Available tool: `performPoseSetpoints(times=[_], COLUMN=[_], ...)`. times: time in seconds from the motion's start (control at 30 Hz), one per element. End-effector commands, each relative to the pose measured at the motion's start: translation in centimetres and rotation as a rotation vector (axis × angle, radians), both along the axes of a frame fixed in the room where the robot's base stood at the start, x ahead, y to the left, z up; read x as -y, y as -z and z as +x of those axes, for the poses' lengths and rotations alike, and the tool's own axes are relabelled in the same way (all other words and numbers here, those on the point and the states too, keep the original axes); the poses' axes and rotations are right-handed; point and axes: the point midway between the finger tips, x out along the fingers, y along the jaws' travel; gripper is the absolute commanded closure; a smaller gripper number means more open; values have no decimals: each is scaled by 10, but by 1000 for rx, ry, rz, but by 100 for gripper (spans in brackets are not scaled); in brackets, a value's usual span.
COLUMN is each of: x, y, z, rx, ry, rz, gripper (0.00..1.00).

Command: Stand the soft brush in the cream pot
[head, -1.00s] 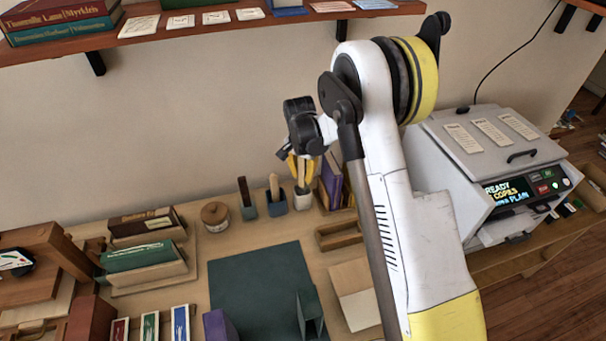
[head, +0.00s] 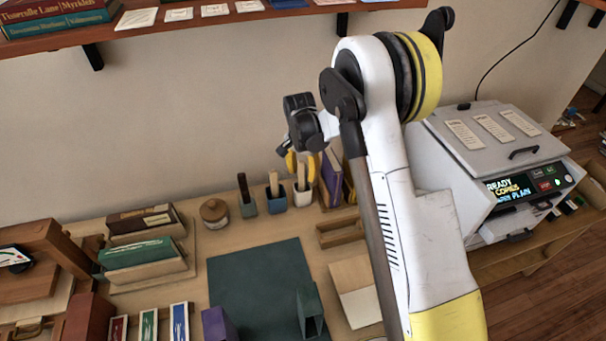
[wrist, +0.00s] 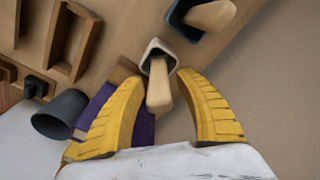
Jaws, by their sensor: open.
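The cream pot (head: 303,197) stands near the back of the desk, at the right end of a row of small pots. A pale wooden handle (head: 302,174), which I take to be the soft brush, stands in it; its bristle end is hidden. In the wrist view the handle (wrist: 158,88) rises out of the mouth of the cream pot (wrist: 157,50). My gripper (head: 301,166) is just above the pot, with its yellow fingers open. In the wrist view the open gripper (wrist: 157,108) has one finger on each side of the handle, with gaps between.
A blue pot (head: 276,204) and a grey-green pot (head: 248,207), each with a handle in it, stand to the left. Purple and yellow upright books (head: 331,178) are close on the right. A wooden tray (head: 340,233) and a dark green mat (head: 255,280) lie in front.

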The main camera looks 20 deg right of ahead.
Motion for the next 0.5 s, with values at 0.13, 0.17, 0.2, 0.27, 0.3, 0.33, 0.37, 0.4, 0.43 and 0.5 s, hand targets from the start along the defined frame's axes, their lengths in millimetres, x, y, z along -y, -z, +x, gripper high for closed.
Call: performPoseSetpoints(times=[0.13, 0.17, 0.2, 0.27, 0.3, 0.33, 0.37, 0.4, 0.43, 0.5], x=[-2, -2, -2, -3, -3, -4, -4, -4, -5, -5], y=[-30, -37, -46, -60, -69, -75, -80, -87, -92, -100], z=[-2, -2, -3, -3, -4, -4, -4, -5, -5, -5], rx=[0, 0, 0, 0, 0, 0, 0, 0, 0, 0], ry=[0, 0, 0, 0, 0, 0, 0, 0, 0, 0], rz=[0, 0, 0, 0, 0, 0, 0, 0, 0, 0], gripper=[59, 59, 59, 59, 59, 59, 59, 59, 59, 59])
